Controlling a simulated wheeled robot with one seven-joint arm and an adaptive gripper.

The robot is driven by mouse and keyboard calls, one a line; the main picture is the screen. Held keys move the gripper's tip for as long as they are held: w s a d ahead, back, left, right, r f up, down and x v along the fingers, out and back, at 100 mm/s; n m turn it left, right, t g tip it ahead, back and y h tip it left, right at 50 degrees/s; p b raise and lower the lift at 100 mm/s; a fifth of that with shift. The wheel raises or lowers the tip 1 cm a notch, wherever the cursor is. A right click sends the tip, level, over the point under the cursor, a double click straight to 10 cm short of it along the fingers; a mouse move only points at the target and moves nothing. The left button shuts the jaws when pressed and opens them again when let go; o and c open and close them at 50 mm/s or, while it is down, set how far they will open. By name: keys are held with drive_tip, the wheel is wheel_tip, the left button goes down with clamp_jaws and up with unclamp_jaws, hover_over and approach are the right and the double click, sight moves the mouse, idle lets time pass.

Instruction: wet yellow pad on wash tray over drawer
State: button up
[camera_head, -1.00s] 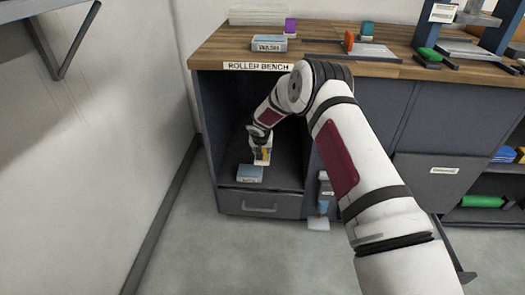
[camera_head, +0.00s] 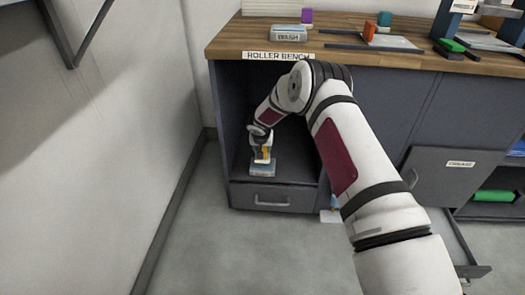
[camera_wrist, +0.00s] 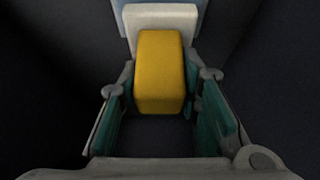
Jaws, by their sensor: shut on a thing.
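My gripper (camera_head: 262,152) is shut on the yellow pad (camera_wrist: 159,72), which sits between the two fingers in the wrist view. The pad also shows as a small yellow patch (camera_head: 267,154) in the head view. The wash tray (camera_head: 262,172) is a pale blue-grey block inside the open bay, above the drawer (camera_head: 272,199). The gripper and pad are right over the tray in the head view; I cannot tell whether the pad touches it. A white piece (camera_wrist: 160,17) lies beyond the pad in the wrist view, with pale blue behind it.
The bay has dark side walls close around my gripper. Another tray labelled WASH (camera_head: 288,34) stands on the wooden bench top (camera_head: 233,37), with a purple block (camera_head: 307,16) behind. An open drawer (camera_head: 465,250) juts out at the right. A wall stands at left.

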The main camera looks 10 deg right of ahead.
idle(0.3)
drive_tip(key=shift+f+b, duration=1)
drive_tip(key=shift+b, duration=0.15)
drive_tip(key=shift+f+b, duration=0.45)
drive_tip(key=shift+b, duration=0.05)
idle(0.6)
drive_tip(key=shift+s+f+b, duration=0.1)
drive_tip(key=shift+f+b, duration=0.05)
drive_tip(key=shift+b, duration=0.3)
idle(1.8)
drive_tip(key=shift+r+p, duration=1.35)
drive_tip(key=shift+r, duration=2.25)
drive_tip(key=shift+r, duration=0.1)
